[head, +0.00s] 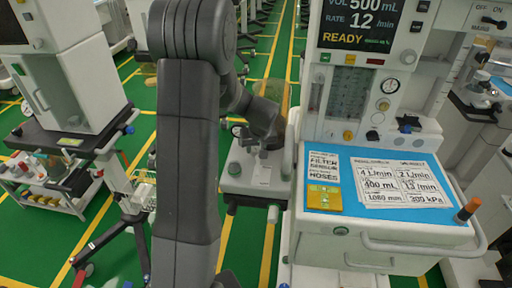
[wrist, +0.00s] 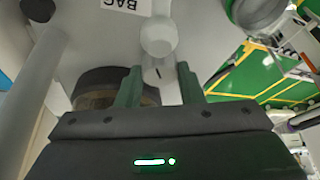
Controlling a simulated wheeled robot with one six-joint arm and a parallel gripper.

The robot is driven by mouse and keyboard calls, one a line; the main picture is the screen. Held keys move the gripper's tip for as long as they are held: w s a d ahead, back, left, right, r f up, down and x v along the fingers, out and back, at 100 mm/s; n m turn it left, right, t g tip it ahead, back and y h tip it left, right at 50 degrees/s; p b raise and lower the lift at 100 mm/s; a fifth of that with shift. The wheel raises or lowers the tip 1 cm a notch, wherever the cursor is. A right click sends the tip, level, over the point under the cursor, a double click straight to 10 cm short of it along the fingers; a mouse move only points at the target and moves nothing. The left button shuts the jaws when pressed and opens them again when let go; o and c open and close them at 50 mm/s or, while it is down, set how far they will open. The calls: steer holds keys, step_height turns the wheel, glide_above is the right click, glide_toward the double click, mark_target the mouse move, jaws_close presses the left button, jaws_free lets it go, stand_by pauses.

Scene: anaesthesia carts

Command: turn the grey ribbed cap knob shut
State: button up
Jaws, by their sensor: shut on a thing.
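My gripper (wrist: 160,88) has its two green fingers on either side of a pale grey knob-like piece (wrist: 161,88), and is shut on it. I take this piece for the grey cap knob; its ribs cannot be made out, and its lower part is hidden behind the gripper body. A short dark mark shows on its pale face, below a rounded pale grey part (wrist: 158,37). In the head view my arm reaches down to the breathing unit left of the machine's front, and the fingers and knob are hidden there.
A white panel with a BAG label (wrist: 124,5) is close above the gripper. A dark-rimmed, brownish round canister (wrist: 95,88) is just left of the fingers. The blue worktop (head: 335,205) with printed cards is at right. Green floor shows between the carts.

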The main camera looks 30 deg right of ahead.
steer(key=shift+a+m+h, duration=0.1)
steer(key=shift+m+h, duration=0.3)
steer(key=shift+m, duration=0.8)
steer(key=shift+f+m+g+h+b, duration=0.15)
steer(key=shift+m+g+h+b, duration=0.3)
steer(key=shift+m, duration=0.65)
steer(key=m+b, duration=0.1)
steer(key=b, duration=0.1)
steer(key=m+b, duration=0.2)
steer(key=m+g+h+b, duration=0.1)
steer(key=b, duration=0.1)
steer(key=shift+w+a+f+m+b, duration=0.1)
steer(key=shift+w+f+m+b, duration=0.1)
steer(key=shift+f+m+b, duration=0.15)
steer(key=m+b, duration=0.1)
steer(key=m+g+b, duration=0.1)
steer(key=m+b, duration=0.1)
steer(key=b, duration=0.1)
steer(key=shift+r+m+g+h, duration=0.25)
steer(key=shift+h, duration=0.1)
steer(key=m+g+b, duration=0.1)
steer(key=m, duration=0.1)
steer(key=m+b, duration=0.1)
steer(key=m, duration=0.1)
steer(key=shift+w+r+m+g, duration=0.1)
steer(key=shift+r+m+g, duration=0.1)
steer(key=shift+m+g, duration=0.15)
steer(key=o, duration=1)
